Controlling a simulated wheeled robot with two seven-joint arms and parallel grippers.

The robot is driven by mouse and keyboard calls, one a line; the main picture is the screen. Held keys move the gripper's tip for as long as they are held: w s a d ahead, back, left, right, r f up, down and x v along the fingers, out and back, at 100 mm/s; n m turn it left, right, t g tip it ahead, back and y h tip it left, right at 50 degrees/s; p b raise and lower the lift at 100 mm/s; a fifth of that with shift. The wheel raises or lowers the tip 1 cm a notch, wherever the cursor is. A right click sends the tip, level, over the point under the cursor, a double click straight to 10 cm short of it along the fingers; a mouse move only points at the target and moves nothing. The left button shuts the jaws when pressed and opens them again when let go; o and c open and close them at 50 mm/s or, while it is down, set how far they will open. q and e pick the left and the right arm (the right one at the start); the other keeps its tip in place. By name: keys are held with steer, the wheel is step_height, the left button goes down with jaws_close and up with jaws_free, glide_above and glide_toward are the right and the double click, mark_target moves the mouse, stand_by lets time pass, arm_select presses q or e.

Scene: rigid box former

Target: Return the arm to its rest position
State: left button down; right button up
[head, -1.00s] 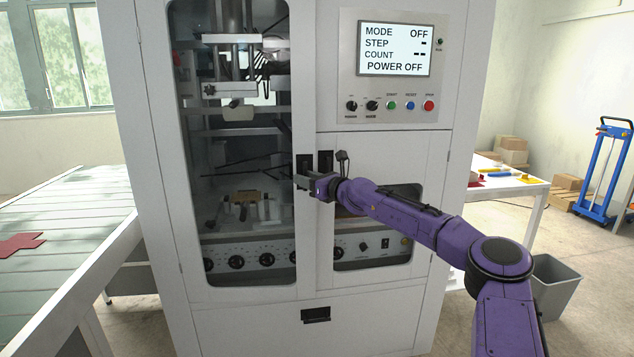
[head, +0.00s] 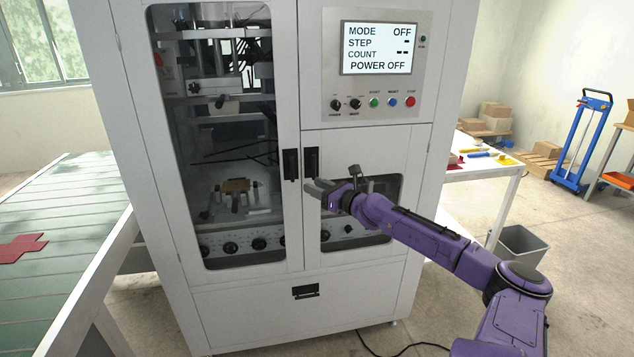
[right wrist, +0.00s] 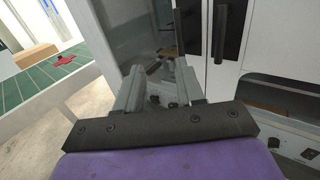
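My right arm is purple and reaches in from the lower right in the head view. Its grey right gripper (head: 318,188) is in front of the white box-forming machine (head: 245,308), just below two black door handles (head: 291,164). In the right wrist view its two fingers (right wrist: 160,82) are apart, with nothing between them. A dark handle (right wrist: 219,33) shows beyond them, not gripped. The machine's glazed doors look shut. My left gripper is not in view.
The machine's panel (head: 377,47) reads POWER OFF. A green conveyor (head: 70,215) with a red cross-shaped blank (head: 20,248) stands left. A white table (head: 480,172), a grey bin (head: 522,246) and a blue trolley (head: 582,143) are right. A black cable (head: 400,347) lies on the floor.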

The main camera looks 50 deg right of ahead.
stand_by(0.5)
steer(key=w+a+f+n+g+h+b, duration=0.1)
steer(key=a+f+n+g, duration=0.1)
steer(key=a+f+n, duration=0.35)
steer(key=w+a+f+n+g+h, duration=0.1)
steer(key=w+a+f+n+g, duration=0.15)
steer(key=a, duration=0.55)
steer(key=s+a+f+n+g+b, duration=0.1)
steer(key=s+a+f+n+g, duration=0.1)
steer(key=s+a+f+n, duration=0.35)
steer(key=s+a+f+n+g+b, duration=0.1)
steer(key=s+a+f+n, duration=0.2)
steer(key=a+f, duration=0.55)
steer(key=s+f+n+g+b, duration=0.1)
steer(key=s+f+n, duration=0.3)
steer(key=s, duration=0.6)
steer(key=s+a+f+n+g+h, duration=0.1)
steer(key=s+f+n+g, duration=0.3)
steer(key=s+f, duration=0.5)
steer(key=s+f+n+g+b, duration=0.1)
steer(key=s+f+n+g, duration=0.1)
steer(key=s+f+n, duration=0.2)
steer(key=s+f, duration=0.3)
steer(key=s, duration=0.5)
steer(key=shift+s+a+n+h+b, duration=0.2)
steer(key=shift+s+n+h+b, duration=0.05)
steer(key=shift+n+h+b, duration=0.15)
